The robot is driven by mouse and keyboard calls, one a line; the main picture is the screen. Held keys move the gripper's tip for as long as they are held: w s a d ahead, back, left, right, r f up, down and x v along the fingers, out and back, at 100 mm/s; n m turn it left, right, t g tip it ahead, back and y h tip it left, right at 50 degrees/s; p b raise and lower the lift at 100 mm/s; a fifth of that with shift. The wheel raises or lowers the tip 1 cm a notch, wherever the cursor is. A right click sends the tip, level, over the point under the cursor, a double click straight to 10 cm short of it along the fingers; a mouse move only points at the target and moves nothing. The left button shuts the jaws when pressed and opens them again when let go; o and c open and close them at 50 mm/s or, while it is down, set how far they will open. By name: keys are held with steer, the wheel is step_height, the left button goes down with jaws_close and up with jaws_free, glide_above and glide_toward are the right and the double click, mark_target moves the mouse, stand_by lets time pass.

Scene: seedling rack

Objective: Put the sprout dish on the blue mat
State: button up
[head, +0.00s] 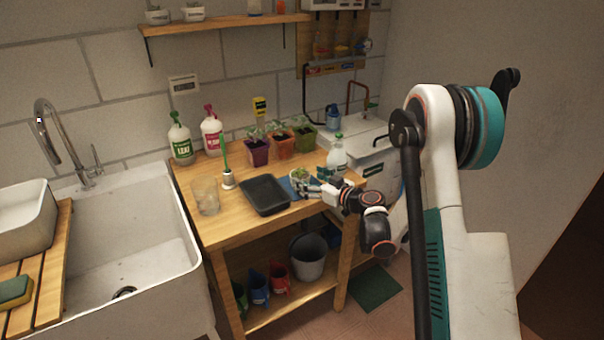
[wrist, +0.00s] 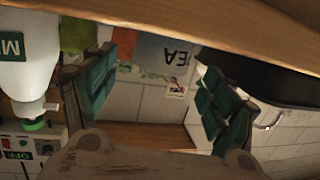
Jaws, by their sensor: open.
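The sprout dish (head: 299,174), a small pale dish with green sprouts, stands near the right end of the bench. The blue mat (head: 287,187) lies just left of it and in front, partly hidden; I cannot tell whether the dish overlaps the mat's edge. My gripper (head: 309,186) is open beside the dish, on its near right side. In the wrist view, the picture is upside down and the two green-padded fingers of my gripper (wrist: 155,92) stand wide apart.
A black tray (head: 265,195) lies left of the mat. A spray bottle (head: 337,157) stands close behind my gripper and shows in the wrist view (wrist: 25,60). Several seedling pots (head: 281,146) line the back. A clear beaker (head: 205,195) stands at the left.

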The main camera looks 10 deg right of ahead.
steer(key=p+v, duration=0.1)
steer(key=v, duration=0.6)
steer(key=shift+p, duration=0.3)
stand_by(1.5)
